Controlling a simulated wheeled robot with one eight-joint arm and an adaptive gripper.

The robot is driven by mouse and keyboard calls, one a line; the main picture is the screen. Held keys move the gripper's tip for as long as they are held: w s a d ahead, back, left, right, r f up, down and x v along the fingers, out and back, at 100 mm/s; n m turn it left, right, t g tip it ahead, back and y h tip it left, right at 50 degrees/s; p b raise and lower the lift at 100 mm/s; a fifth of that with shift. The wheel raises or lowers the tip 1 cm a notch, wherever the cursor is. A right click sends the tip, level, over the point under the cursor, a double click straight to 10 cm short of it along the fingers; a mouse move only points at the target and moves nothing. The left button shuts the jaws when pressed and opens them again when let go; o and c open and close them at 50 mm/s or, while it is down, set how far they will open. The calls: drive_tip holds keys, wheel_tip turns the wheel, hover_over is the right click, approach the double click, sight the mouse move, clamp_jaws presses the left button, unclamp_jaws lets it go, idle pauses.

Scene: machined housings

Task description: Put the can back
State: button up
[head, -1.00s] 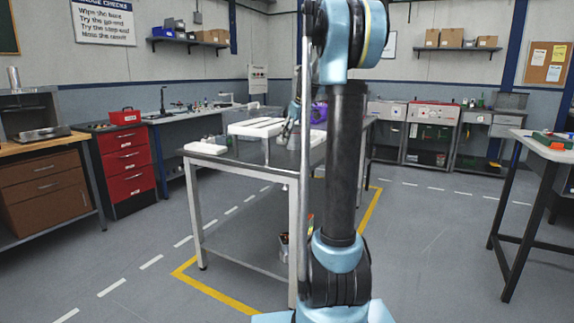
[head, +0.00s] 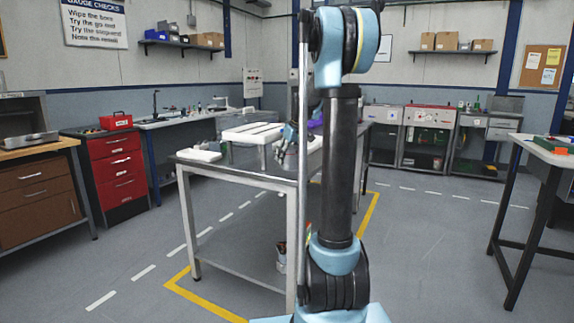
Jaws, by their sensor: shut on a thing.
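My gripper (head: 281,150) is small in the head view, over the front right part of the grey steel workbench (head: 235,170), just left of my upright arm. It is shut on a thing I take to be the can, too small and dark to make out. White fixture blocks (head: 252,132) stand on the bench behind and left of the gripper. A flat white piece (head: 198,155) lies at the bench's left corner. A purple thing (head: 316,117) shows partly behind my arm.
Small containers (head: 281,258) stand on the bench's lower shelf, partly hidden by my arm. A yellow floor line (head: 200,302) surrounds the bench. A red drawer cabinet (head: 117,170) stands left, another table (head: 545,150) right. The floor between the bench and right table is clear.

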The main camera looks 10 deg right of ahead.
drive_tip(key=shift+f, duration=1.3)
drive_tip(key=o, duration=1.1)
drive_tip(key=v, duration=1.2)
drive_tip(key=s+a+f+m+h, duration=0.1)
drive_tip(key=s+f, duration=0.3)
drive_tip(key=s, duration=0.7)
drive_tip(key=s+a+f+m, duration=0.15)
drive_tip(key=s+f, duration=0.25)
drive_tip(key=s, duration=0.7)
drive_tip(key=s+f+m+g+h, duration=0.1)
drive_tip(key=s+f+m, duration=0.2)
drive_tip(key=s+f, duration=1.4)
drive_tip(key=shift+s+d+f+m+g, duration=0.15)
drive_tip(key=shift+s+d+m+g, duration=0.25)
drive_tip(key=shift+s, duration=0.7)
